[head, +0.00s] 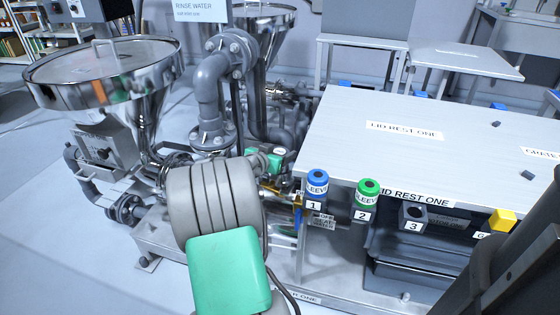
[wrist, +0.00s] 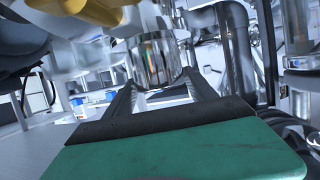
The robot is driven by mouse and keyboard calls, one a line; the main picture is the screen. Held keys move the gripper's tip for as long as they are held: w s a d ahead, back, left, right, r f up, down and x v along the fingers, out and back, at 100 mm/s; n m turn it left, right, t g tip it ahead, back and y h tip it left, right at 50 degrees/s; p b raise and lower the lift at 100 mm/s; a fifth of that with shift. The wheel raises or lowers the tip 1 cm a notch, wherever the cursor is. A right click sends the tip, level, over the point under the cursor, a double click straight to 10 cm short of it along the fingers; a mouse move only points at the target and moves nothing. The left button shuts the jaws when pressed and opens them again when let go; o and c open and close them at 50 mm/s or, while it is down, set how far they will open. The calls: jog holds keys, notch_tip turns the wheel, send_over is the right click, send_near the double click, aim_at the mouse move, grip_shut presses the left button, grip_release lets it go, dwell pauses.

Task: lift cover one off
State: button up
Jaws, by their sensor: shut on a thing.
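A round shiny steel lid (head: 104,60) with a small upright handle lies flat on the front hopper (head: 150,100), at the left of the head view. I see no number on it. In the head view my arm's grey joint and green casing stand in front of the machine, and the fingers are hidden. In the wrist view my gripper (wrist: 160,88) points ahead with a shiny metal cylinder (wrist: 155,60) between its fingertips. The fingers look closed on it. I cannot tell what part it belongs to.
A steel table (head: 330,115) marked LID REST ONE stands at the right, its top largely clear. Blue (head: 317,185) and green (head: 367,192) sleeves sit along its front edge. Grey pipes (head: 210,90) rise between the hoppers. A second hopper (head: 265,20) stands behind, near a RINSE WATER sign.

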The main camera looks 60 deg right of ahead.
jog(key=c, duration=0.8)
